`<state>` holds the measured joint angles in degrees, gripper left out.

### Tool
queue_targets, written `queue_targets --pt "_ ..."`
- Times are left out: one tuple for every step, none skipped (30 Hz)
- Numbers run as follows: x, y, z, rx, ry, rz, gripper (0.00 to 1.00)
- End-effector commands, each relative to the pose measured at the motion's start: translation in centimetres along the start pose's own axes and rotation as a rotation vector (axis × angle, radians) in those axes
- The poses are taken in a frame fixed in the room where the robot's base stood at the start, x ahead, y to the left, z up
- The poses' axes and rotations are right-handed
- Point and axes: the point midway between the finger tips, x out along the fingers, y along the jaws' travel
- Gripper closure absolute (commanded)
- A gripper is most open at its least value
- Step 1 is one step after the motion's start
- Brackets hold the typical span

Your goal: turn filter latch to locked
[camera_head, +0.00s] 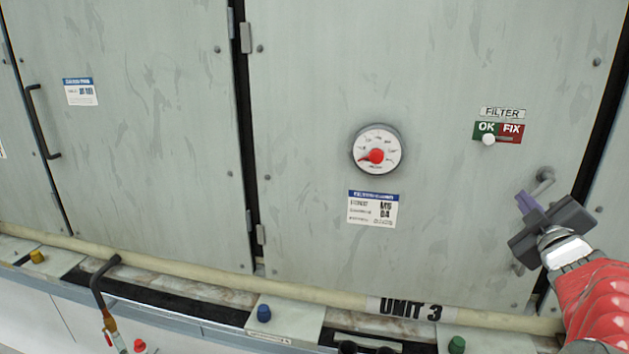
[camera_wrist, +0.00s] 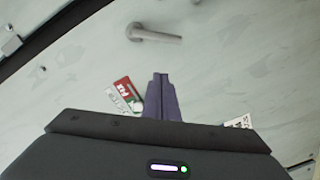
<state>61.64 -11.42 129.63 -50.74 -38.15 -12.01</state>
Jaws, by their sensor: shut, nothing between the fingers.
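A grey lever handle (camera_head: 544,176) is on the right cabinet door, below the FILTER sign. My gripper and its fingers hide part of it in the head view. The wrist view shows the lever (camera_wrist: 157,36) whole, with its round hub at the left end and its arm reaching right. My gripper (camera_head: 525,200) has purple fingers pressed together and empty. In the wrist view the fingertips (camera_wrist: 160,76) point toward the lever and look apart from it. A green OK and red FIX sign (camera_head: 511,132) has a white knob (camera_head: 488,140) under the OK side.
A round dial gauge (camera_head: 376,151) with a red centre is on the same door, above a white label (camera_head: 372,208). A pale pipe (camera_head: 200,272) and a ledge with coloured knobs run along the bottom. A dark door gap lies right of the lever.

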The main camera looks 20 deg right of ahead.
Motion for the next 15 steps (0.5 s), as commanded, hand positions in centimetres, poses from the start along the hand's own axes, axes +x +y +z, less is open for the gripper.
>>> queue_targets --pt "0.7 -0.2 0.0 0.001 0.000 -0.003 1.00" --pt "1.0 -0.1 0.0 0.001 0.000 -0.003 1.00" --pt "1.5 -0.1 0.0 0.001 0.001 -0.002 1.00" --pt "1.9 -0.1 0.0 0.001 0.000 -0.003 1.00" --pt "2.2 -0.2 0.0 0.001 0.000 -0.003 1.00" --pt "2.7 -0.1 0.0 0.001 0.000 -0.003 1.00" --pt "3.0 -0.1 0.0 0.001 0.000 -0.002 1.00" --pt "3.4 -0.1 0.0 0.001 0.000 -0.003 1.00" --pt "3.9 -0.2 0.0 0.000 0.001 -0.003 1.00" --pt "4.2 -0.1 -0.1 0.000 0.002 -0.003 1.00" --pt "4.6 -0.1 -0.1 0.001 0.002 -0.003 1.00" --pt "5.1 -0.1 0.0 0.002 0.001 -0.003 1.00" --pt "5.4 -0.2 0.0 0.001 0.001 -0.003 1.00" --pt "5.7 -0.2 0.1 0.000 0.000 -0.003 1.00" --pt "5.8 -0.1 0.9 0.001 -0.003 -0.002 1.00"
